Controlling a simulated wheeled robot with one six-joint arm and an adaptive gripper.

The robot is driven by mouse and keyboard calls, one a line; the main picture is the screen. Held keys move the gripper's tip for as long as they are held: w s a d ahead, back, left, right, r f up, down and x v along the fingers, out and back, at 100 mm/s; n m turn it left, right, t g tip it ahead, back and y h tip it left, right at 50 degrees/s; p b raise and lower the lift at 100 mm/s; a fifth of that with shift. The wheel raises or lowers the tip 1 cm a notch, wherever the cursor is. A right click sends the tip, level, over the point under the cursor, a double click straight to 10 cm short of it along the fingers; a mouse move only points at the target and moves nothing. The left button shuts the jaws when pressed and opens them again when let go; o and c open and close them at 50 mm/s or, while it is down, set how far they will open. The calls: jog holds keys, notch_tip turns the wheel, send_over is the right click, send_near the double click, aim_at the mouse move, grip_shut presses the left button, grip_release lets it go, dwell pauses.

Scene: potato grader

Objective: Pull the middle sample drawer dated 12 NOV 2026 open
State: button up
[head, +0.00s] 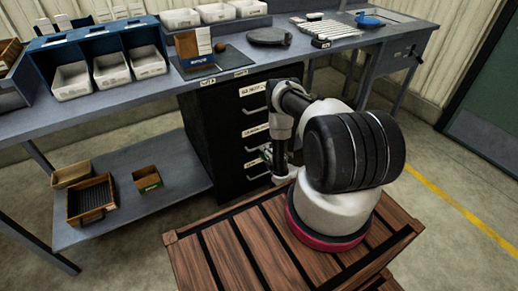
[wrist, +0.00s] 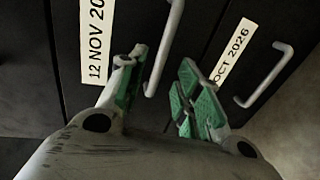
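The black drawer cabinet (head: 222,125) stands under the bench, with labelled drawers stacked one above another. In the wrist view, the drawer label reading "12 NOV 20…" (wrist: 97,40) is at upper left, its end cut off by the frame edge. This drawer's pale bar handle (wrist: 165,50) runs down from the top edge. My gripper (wrist: 163,92) is open, green pads apart. The handle's lower end appears in the gap between the fingers, closer to the left finger; I cannot tell whether they touch. In the head view my gripper (head: 267,154) is at the cabinet front, partly hidden by my arm.
The neighbouring drawer has an "OCT 2026" label (wrist: 229,52) and its own handle (wrist: 265,76), right of my fingers. The bench top (head: 150,93) overhangs the cabinet. A lower shelf (head: 135,205) holds small boxes to the left. Floor to the right is clear.

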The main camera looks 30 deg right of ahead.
jog(key=x, duration=0.6)
jog(key=shift+w, duration=0.1)
grip_shut()
